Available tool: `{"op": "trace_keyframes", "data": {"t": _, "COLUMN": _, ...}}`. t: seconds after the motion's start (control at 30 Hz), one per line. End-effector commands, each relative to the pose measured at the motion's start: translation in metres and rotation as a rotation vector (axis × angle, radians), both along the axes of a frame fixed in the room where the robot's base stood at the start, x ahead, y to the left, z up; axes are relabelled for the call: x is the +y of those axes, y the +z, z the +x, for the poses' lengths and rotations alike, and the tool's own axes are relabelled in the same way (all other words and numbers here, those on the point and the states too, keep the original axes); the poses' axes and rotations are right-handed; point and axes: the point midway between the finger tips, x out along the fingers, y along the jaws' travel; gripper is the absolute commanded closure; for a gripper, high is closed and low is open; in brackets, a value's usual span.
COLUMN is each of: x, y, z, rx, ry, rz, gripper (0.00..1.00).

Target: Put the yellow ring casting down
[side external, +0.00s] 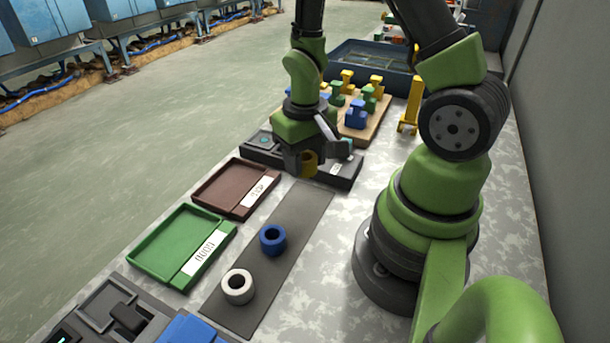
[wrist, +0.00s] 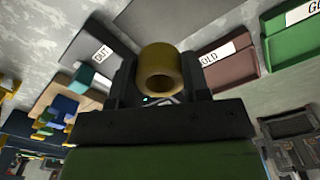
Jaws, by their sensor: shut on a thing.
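My gripper (side external: 306,160) is shut on the yellow ring casting (side external: 309,165) and points down near the dark unit (side external: 347,175) at the far end of the mat. In the wrist view the yellow ring (wrist: 161,70) sits between the two dark fingers, its hole facing the camera. Whether its underside touches anything is not clear. A blue ring (side external: 272,231) and a white ring (side external: 238,299) stand apart on the dark mat (side external: 300,210).
A brown tray (side external: 225,185) and a green tray (side external: 175,240), both labelled, lie left of the mat. Behind my gripper is a wooden board (side external: 376,128) with coloured blocks; a yellow stand (side external: 413,105) is right of it. The mat's far part is bare.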

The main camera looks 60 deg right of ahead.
Motion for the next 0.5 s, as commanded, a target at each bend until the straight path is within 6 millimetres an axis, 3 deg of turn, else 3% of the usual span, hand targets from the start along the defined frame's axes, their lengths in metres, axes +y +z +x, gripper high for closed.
{"op": "trace_keyframes", "data": {"t": 0.17, "x": 0.002, "y": 0.019, "z": 0.006, "rx": -0.006, "ry": 0.026, "rz": -0.002, "gripper": 0.82}}
{"op": "trace_keyframes", "data": {"t": 0.27, "x": 0.009, "y": 0.032, "z": 0.019, "rx": -0.009, "ry": 0.109, "rz": -0.002, "gripper": 0.82}}
{"op": "trace_keyframes", "data": {"t": 0.5, "x": 0.042, "y": 0.075, "z": 0.056, "rx": -0.011, "ry": 0.384, "rz": -0.005, "gripper": 0.82}}
